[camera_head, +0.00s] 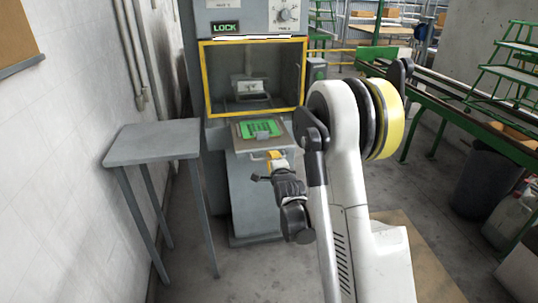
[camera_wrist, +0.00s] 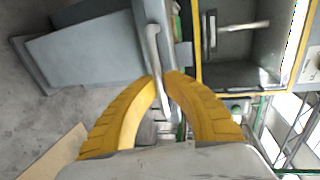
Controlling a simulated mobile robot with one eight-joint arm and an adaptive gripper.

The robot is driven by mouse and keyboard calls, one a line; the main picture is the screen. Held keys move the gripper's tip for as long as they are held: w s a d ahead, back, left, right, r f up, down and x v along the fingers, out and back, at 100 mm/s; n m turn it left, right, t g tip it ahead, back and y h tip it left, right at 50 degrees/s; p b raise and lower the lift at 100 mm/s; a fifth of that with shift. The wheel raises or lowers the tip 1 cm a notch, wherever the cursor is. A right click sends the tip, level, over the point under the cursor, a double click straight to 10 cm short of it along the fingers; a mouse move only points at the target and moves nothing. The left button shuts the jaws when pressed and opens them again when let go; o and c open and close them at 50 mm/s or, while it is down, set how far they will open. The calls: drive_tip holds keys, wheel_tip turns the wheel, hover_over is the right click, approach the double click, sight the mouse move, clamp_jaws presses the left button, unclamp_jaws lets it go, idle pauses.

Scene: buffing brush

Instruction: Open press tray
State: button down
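The press tray (camera_head: 238,131) is a flat plate with a bright green insert (camera_head: 260,128). It sits at the front of the press, below the yellow-framed opening (camera_head: 208,80). Its pale bar handle (camera_head: 257,155) is on the front side and also shows in the wrist view (camera_wrist: 153,50). My gripper (camera_head: 275,157) is at this handle. In the wrist view, the yellow fingers of my gripper (camera_wrist: 162,77) are closed in on the handle from both sides, with the bar between their tips. Part of the tray is out of the wrist view.
A grey side table (camera_head: 150,142) stands left of the press against the white wall. A green rail frame (camera_head: 420,105) and a dark bin (camera_head: 483,185) are at right. The floor before the press is clear.

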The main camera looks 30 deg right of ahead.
drive_tip(key=shift+s+a, duration=0.15)
drive_tip(key=shift+s, duration=0.35)
drive_tip(key=c, duration=1.5)
unclamp_jaws()
drive_tip(key=v, duration=0.7)
drive_tip(key=shift+s, duration=0.25)
drive_tip(key=shift+a, duration=0.15)
